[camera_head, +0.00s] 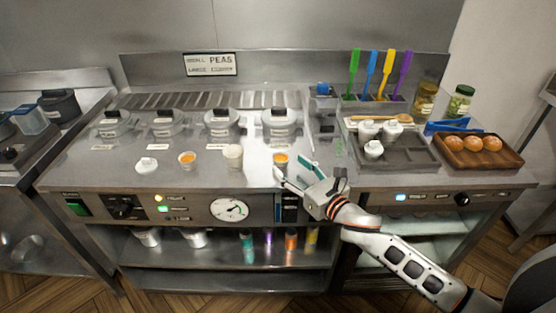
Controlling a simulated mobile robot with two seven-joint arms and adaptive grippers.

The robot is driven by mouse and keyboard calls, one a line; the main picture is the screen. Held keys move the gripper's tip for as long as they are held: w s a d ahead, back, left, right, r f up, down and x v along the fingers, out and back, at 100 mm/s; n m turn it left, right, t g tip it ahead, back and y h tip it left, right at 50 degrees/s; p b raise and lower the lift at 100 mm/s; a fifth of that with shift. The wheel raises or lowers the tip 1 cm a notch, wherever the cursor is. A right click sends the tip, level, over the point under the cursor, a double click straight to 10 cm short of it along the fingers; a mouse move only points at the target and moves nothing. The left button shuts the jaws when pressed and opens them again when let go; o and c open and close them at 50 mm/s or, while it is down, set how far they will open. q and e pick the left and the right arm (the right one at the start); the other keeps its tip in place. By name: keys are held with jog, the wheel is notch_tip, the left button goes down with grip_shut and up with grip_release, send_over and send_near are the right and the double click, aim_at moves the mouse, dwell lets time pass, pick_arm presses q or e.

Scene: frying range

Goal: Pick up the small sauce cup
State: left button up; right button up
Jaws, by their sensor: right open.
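Small cups stand in a row on the steel counter (110,172). One small cup with orange sauce (281,159) stands just beyond the fingertips of my right gripper (289,167). The gripper is open and empty, its fingers pointing up and left toward that cup. I cannot tell whether a fingertip touches it. Another small cup with orange contents (187,160) stands farther left. A taller pale cup (233,155) stands between these two. A white lidded cup (147,165) is at the left end. My left gripper is not in view.
Several lidded pots (222,124) sit in the counter behind the cups. Colored utensils (370,72) stand upright at the back. Counter between the cups is clear.

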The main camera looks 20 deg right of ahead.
aim_at(281, 157)
jog(key=x, duration=0.6)
jog(key=shift+d+r, duration=0.1)
jog(key=c, duration=1)
